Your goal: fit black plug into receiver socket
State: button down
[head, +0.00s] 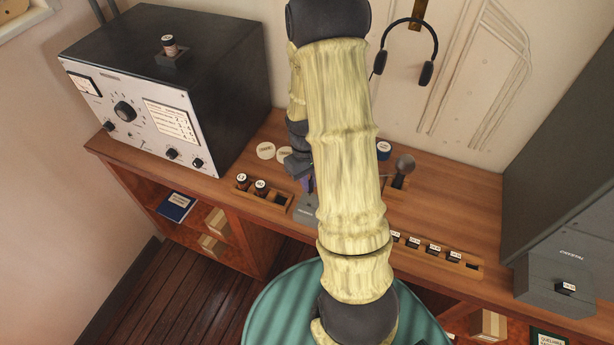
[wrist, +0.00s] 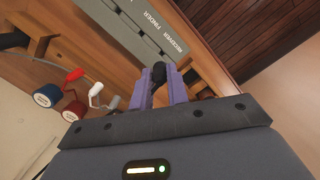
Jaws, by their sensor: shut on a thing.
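My gripper (wrist: 161,88) has its purple fingers closed on the black plug (wrist: 158,72) in the wrist view. The plug's tip points toward a grey socket panel (wrist: 150,46) labelled FINDER and RECEIVER. The plug is close to the panel's edge by the RECEIVER label; I cannot tell whether it touches or has entered a socket, and the socket hole is hidden. In the head view my gripper (head: 306,184) is just above the grey panel (head: 305,207) at the desk's front, partly behind my arm. The plug cannot be made out there.
A large black radio set (head: 165,85) stands on the desk at left. A wooden holder with two dark cylinders (head: 260,187) is left of the panel. A slotted rack (head: 470,264) lies right of my arm. A grey CRYSTAL box (head: 560,285) is at far right.

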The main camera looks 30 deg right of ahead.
aim_at(304, 213)
jog(key=shift+f, duration=0.15)
jog(key=shift+f+b, duration=1.7)
jog(key=shift+f, duration=0.2)
jog(key=shift+f, duration=0.15)
jog(key=shift+w+f+n, duration=0.1)
jog(key=shift+w+n, duration=0.05)
jog(key=shift+n, duration=0.15)
dwell(0.4)
jog(key=shift+s, duration=0.2)
jog(key=shift+f+b, duration=0.8)
jog(key=shift+f, duration=0.65)
dwell(3.3)
